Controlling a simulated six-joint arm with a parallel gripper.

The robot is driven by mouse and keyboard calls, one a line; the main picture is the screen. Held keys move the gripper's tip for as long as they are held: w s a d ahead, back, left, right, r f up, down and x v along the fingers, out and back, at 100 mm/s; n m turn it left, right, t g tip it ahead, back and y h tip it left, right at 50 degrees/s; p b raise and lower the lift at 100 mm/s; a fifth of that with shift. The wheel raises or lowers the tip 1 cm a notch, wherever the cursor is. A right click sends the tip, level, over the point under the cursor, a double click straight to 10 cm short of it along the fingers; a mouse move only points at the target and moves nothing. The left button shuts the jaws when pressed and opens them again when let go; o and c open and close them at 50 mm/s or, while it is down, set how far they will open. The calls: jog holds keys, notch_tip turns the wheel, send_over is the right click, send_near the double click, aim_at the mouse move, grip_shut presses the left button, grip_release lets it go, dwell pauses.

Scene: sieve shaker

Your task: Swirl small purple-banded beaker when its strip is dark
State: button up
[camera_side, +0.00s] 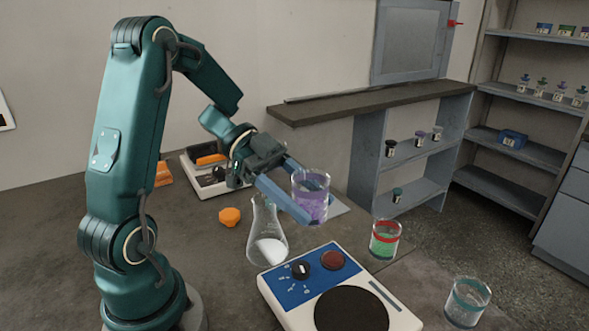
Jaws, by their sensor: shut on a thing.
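My gripper (314,203) is shut on the purple-banded beaker (312,181), one blue finger in front of it and the other behind. The beaker is clear and roughly upright, with purple contents or band low in it. It is held up in the air, behind the blue and white device (284,294) in the picture. The device has a black knob, a red button and a black round plate (351,311). A narrow strip (387,293) on its right side looks dark grey. The beaker's underside is partly hidden by the front finger.
A conical flask (267,240) with white contents stands below my gripper. A red-banded beaker (385,239) with green contents and a teal-banded beaker (467,301) stand to the right. An orange piece (229,217) and a balance-like device (208,178) are at the left. Shelves are behind.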

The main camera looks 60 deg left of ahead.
jog(key=shift+a+r, duration=0.15)
jog(key=shift+r, duration=0.45)
jog(key=shift+a+r, duration=0.15)
jog(key=shift+r, duration=1.95)
jog(key=shift+s, duration=0.15)
